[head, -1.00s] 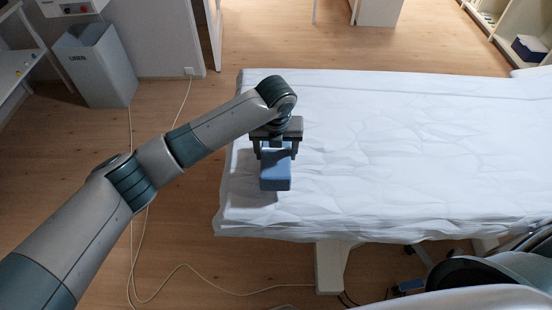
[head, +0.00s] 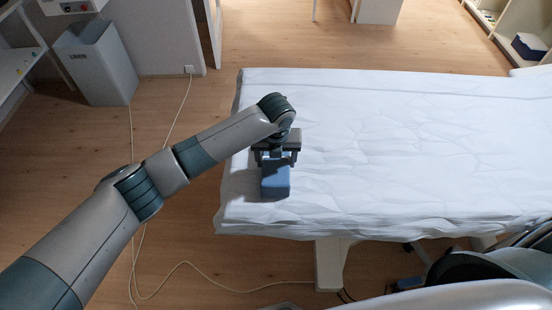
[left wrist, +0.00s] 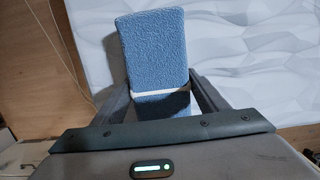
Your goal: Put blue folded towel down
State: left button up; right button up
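The blue folded towel (head: 275,181) is a small textured block at the near left end of the couch (head: 400,150), which has a crinkled white cover. My left gripper (head: 276,158) points down at it, with one finger against each side of its far part. In the left wrist view the towel (left wrist: 153,50) sits between the two fingers (left wrist: 162,92), with a white band across it. The towel is at or just above the cover; I cannot tell whether it touches. My right gripper is not in view.
The couch's left edge is close to the towel, and the cover to the right is clear. A grey linen bin (head: 97,65) stands at the back left. A cable (head: 190,267) lies on the wooden floor. A dark blue box (head: 529,46) is on the right shelf.

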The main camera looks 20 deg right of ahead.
aim_at(275, 162)
pick_arm(q)
jog(key=o, duration=0.4)
jog(key=shift+c, duration=0.2)
notch_tip(275, 162, up, 12)
jog(key=s+b, duration=0.1)
jog(key=b, duration=0.1)
jog(key=shift+s+a, duration=0.25)
jog(key=shift+s, duration=0.15)
